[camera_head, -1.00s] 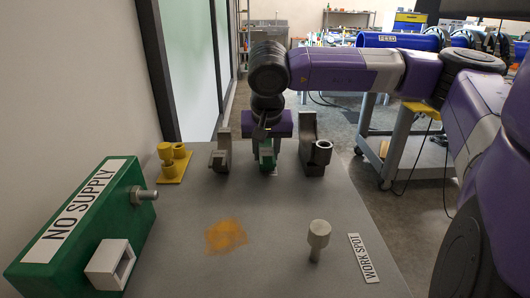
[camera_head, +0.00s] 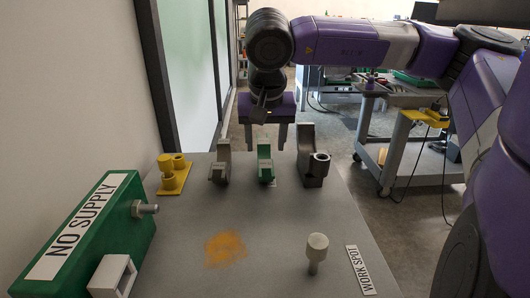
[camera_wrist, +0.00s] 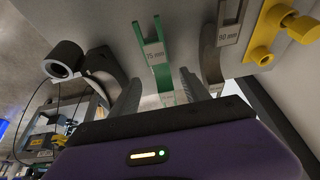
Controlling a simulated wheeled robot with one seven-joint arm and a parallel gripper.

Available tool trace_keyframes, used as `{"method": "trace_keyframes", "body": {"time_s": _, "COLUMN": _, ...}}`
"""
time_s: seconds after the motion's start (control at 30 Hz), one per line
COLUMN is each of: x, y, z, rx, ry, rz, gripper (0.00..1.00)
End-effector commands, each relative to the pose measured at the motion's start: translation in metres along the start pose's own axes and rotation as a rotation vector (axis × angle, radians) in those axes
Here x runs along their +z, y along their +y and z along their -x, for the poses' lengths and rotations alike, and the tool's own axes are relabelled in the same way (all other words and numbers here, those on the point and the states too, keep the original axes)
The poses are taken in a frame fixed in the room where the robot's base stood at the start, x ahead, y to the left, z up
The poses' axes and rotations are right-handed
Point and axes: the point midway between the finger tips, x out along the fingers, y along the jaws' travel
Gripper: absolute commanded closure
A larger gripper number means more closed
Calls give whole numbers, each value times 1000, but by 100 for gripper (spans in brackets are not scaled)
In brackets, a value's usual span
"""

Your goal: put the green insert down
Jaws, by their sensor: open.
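The green insert (camera_head: 265,163) stands on the grey table between two grey inserts, near the table's far edge. In the wrist view the green insert (camera_wrist: 154,55) carries a "75 mm" label and lies beyond the fingertips, apart from them. My gripper (camera_head: 267,140) is open and empty, raised above and behind the green insert. Its two fingers also show in the wrist view (camera_wrist: 160,90), spread on either side of the insert's line.
A grey insert (camera_head: 219,166) stands to the left and a larger grey one (camera_head: 312,162) to the right. A yellow fitting (camera_head: 173,174), a green "NO SUPPLY" box (camera_head: 85,230) and a pale knob (camera_head: 317,250) are also on the table. The table's middle is mostly clear.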

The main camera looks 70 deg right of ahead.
Motion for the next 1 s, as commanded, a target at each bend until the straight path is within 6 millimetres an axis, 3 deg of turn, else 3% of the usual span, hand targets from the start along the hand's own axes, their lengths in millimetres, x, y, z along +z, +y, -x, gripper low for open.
{"method": "trace_keyframes", "body": {"time_s": 0.1, "x": 0, "y": 0, "z": 20, "rx": 1, "ry": 1, "rz": 1, "gripper": 46}}
{"method": "trace_keyframes", "body": {"time_s": 0.3, "x": 0, "y": 0, "z": 36, "rx": 0, "ry": 0, "rz": 1, "gripper": 46}}
{"method": "trace_keyframes", "body": {"time_s": 1.0, "x": 0, "y": 0, "z": 38, "rx": 0, "ry": -1, "rz": 1, "gripper": 46}}
